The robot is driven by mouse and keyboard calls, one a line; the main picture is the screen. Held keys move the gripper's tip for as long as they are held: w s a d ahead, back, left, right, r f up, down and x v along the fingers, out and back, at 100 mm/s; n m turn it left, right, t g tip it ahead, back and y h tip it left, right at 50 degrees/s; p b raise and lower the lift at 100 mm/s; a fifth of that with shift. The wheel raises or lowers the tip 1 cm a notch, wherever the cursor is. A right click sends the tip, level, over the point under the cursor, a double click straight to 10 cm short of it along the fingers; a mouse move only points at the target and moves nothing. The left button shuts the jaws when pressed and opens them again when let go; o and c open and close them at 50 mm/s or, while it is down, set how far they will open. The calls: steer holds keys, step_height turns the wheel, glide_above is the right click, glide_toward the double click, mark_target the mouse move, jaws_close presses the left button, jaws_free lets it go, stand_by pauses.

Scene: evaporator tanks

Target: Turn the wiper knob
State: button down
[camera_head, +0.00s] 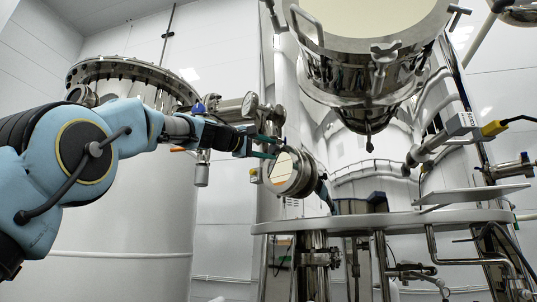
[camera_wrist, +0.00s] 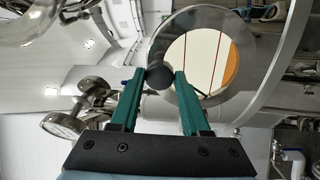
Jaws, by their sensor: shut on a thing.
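The wiper knob (camera_wrist: 158,76) is a dark round knob on the rim of a round sight glass (camera_wrist: 205,60). The sight glass has a steel ring and a pale window with thin red lines and an orange edge. My gripper (camera_wrist: 162,76) has two green fingers, one on each side of the knob, and is shut on it. In the head view, my gripper (camera_head: 276,149) reaches in from the left to the upper edge of the sight glass (camera_head: 292,174). The knob is too small and covered to make out there.
A pressure gauge (camera_head: 249,104) and steel fittings sit just above my wrist; the gauge (camera_wrist: 62,125) also shows at left in the wrist view. A large tank (camera_head: 125,190) stands behind my arm. A steel vessel (camera_head: 372,60) hangs above a platform (camera_head: 400,222) at right.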

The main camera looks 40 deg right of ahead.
steer(key=m, duration=0.3)
steer(key=shift+w+m+g+b, duration=0.1)
steer(key=shift+m+g+b, duration=0.2)
steer(key=shift+m+b, duration=0.1)
steer(key=shift+m, duration=0.3)
steer(key=shift+c, duration=1.9)
jaws_free()
steer(key=a+f+b, duration=0.1)
steer(key=a+b, duration=0.4)
steer(key=a, duration=0.5)
steer(key=shift+a, duration=0.4)
